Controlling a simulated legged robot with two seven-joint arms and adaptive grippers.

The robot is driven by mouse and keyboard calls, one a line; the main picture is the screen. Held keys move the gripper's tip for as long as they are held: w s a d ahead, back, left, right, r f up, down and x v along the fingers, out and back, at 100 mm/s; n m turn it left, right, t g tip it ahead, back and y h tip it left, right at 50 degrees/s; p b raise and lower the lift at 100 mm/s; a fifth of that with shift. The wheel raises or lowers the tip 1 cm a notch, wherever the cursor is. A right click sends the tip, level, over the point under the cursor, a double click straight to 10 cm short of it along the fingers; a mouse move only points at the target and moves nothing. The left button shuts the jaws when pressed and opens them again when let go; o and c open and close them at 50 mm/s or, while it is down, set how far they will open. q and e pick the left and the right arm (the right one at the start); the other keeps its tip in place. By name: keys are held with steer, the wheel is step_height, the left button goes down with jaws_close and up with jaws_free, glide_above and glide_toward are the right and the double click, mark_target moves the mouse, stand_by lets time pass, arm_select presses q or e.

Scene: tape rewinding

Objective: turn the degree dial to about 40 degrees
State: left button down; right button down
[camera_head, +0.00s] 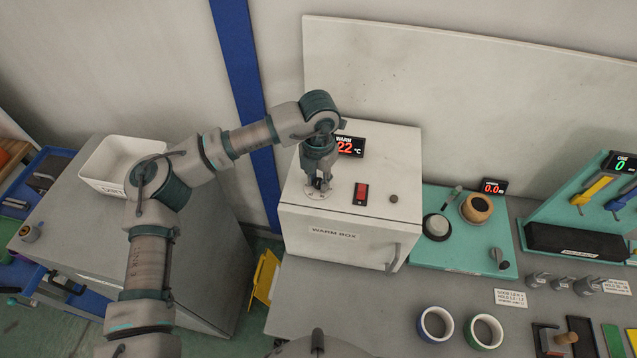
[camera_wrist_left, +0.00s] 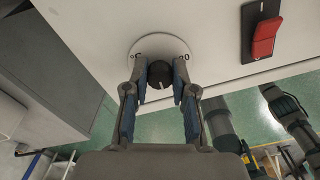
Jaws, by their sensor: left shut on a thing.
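The degree dial is a small dark knob with a light pointer line, on a round white scale plate on top of the white warm box (camera_head: 320,222). In the left wrist view the dial (camera_wrist_left: 159,76) sits between the fingers of my left gripper (camera_wrist_left: 160,80), which is shut on it. In the head view my left gripper (camera_head: 319,182) reaches down onto the dial plate (camera_head: 318,194) and hides most of the knob. The warm display (camera_head: 348,147) shows a red 22 °C, its left edge partly covered by my arm.
A red rocker switch (camera_head: 361,193) and a small dark button (camera_head: 394,198) are right of the dial. A teal board (camera_head: 462,258) with a tape roll stands right of the box. A white bin (camera_head: 112,162) sits at left.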

mark_target(319, 180)
arm_select(q)
steer(key=m+b, duration=0.2)
steer(key=m, duration=0.2)
steer(key=shift+r+m, duration=0.1)
steer(key=shift+m, duration=0.2)
stand_by(0.3)
steer(key=c, duration=0.9)
jaws_free()
steer(key=shift+w, duration=0.1)
steer(key=shift+c, duration=0.2)
step_height(319, 180, up, 12)
steer(key=shift+d, duration=0.15)
